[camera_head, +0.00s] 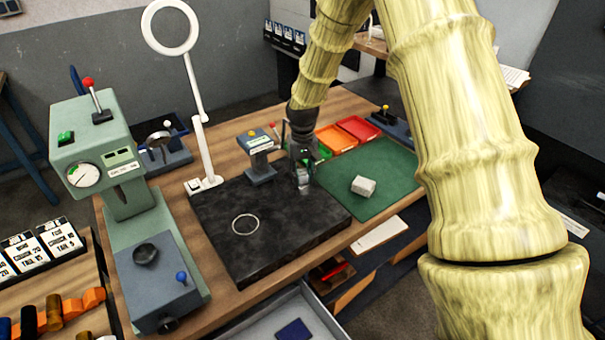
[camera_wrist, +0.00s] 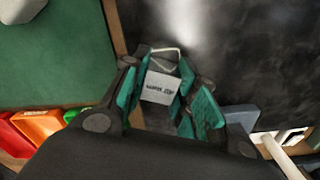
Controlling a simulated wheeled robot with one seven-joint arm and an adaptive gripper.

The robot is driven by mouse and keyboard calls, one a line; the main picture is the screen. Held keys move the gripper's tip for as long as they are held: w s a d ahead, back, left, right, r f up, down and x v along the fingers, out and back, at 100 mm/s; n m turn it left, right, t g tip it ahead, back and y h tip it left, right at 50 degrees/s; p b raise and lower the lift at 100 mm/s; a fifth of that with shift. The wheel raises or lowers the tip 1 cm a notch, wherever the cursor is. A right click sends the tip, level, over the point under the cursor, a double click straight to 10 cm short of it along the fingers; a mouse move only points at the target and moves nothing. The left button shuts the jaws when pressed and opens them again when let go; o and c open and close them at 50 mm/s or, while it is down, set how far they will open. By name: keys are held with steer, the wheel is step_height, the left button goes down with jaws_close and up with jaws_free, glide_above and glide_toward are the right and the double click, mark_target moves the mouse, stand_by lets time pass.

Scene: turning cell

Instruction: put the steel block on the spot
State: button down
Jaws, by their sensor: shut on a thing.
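My gripper (camera_head: 302,160) is over the back right part of the black surface plate (camera_head: 290,228). It is shut on the steel block (camera_head: 303,186), a small pale grey block. In the wrist view the block (camera_wrist: 160,88) sits between the green finger pads of my gripper (camera_wrist: 168,95); dark print shows on its face and a thin pale loop is at its far edge. I cannot tell whether it touches the plate. The spot is a white ring (camera_head: 245,224) on the plate's left half, empty, to the left of and nearer than my gripper.
A pale block (camera_head: 363,186) lies on the green mat (camera_head: 385,165) to the right. A small blue-grey device (camera_head: 260,160) and a ring lamp (camera_head: 205,150) stand behind the plate. A green press (camera_head: 130,200) stands left. The plate between block and ring is clear.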

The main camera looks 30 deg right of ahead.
mark_target(303, 172)
steer(key=c, duration=1.1)
jaws_free()
steer(key=shift+f, duration=0.15)
steer(key=shift+r, duration=0.2)
step_height(303, 172, up, 12)
steer(key=b, duration=0.4)
